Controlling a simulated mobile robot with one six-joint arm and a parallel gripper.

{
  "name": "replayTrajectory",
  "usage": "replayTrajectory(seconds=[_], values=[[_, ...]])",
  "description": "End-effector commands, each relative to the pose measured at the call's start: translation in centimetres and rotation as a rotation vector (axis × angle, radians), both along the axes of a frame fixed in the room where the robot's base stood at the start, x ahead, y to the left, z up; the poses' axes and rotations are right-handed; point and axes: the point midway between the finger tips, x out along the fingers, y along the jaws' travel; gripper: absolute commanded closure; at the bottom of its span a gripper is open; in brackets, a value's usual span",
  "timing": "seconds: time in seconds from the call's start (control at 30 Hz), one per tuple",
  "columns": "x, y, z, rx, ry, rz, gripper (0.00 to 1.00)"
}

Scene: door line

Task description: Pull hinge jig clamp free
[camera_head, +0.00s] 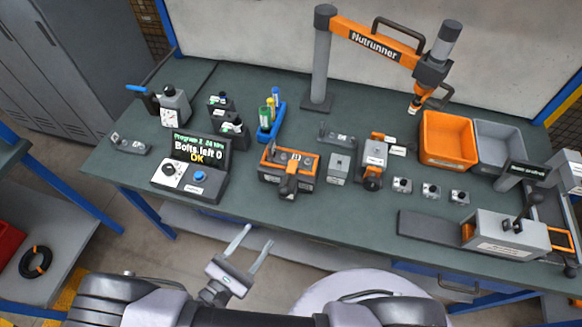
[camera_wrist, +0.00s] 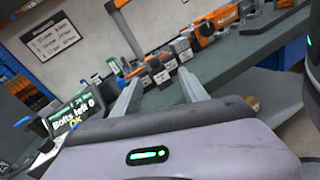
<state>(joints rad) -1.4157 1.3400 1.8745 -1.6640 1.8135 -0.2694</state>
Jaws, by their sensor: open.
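An orange and dark grey jig (camera_head: 268,175) stands in the middle of the bench, with a dark clamp (camera_head: 289,183) at its front. I take this for the hinge jig; its label is too small to read. The clamp appears seated on the jig. My gripper (camera_head: 259,240) is in front of the bench's near edge, below and left of the jig in the picture. Its two fingers are apart with nothing between them. In the wrist view the open fingers (camera_wrist: 160,80) point towards the bench, and the jig (camera_wrist: 158,70) shows small beyond them.
A control box (camera_head: 185,185) with a screen reading "Bolts left 0 OK" stands left of the jig. A grey block (camera_head: 339,168) and another orange-grey fixture (camera_head: 374,155) stand close on its right. A nutrunner (camera_head: 375,42) hangs behind. The bench strip in front of the jig is clear.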

Motion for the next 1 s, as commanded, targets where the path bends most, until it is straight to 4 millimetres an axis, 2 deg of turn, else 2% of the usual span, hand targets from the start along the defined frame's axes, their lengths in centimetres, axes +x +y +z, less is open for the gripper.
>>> replayTrajectory(seconds=[0.07,0.17,0.27,0.5,0.7,0.83,1.0], values=[[-0.4,0.5,-1.0,-0.045,-0.008,0.072,0.48],[0.3,0.2,-1.4,-0.059,-0.010,0.093,0.48],[2.2,-1.1,-1.5,-0.058,-0.008,0.088,0.48],[8.5,-5.0,-1.5,-0.056,-0.007,0.084,0.48],[12.5,-7.3,-1.5,-0.054,-0.007,0.086,0.48],[13.8,-8.0,-1.4,-0.054,-0.008,0.088,0.48],[14.4,-8.4,-1.4,-0.055,-0.007,0.090,0.48]])
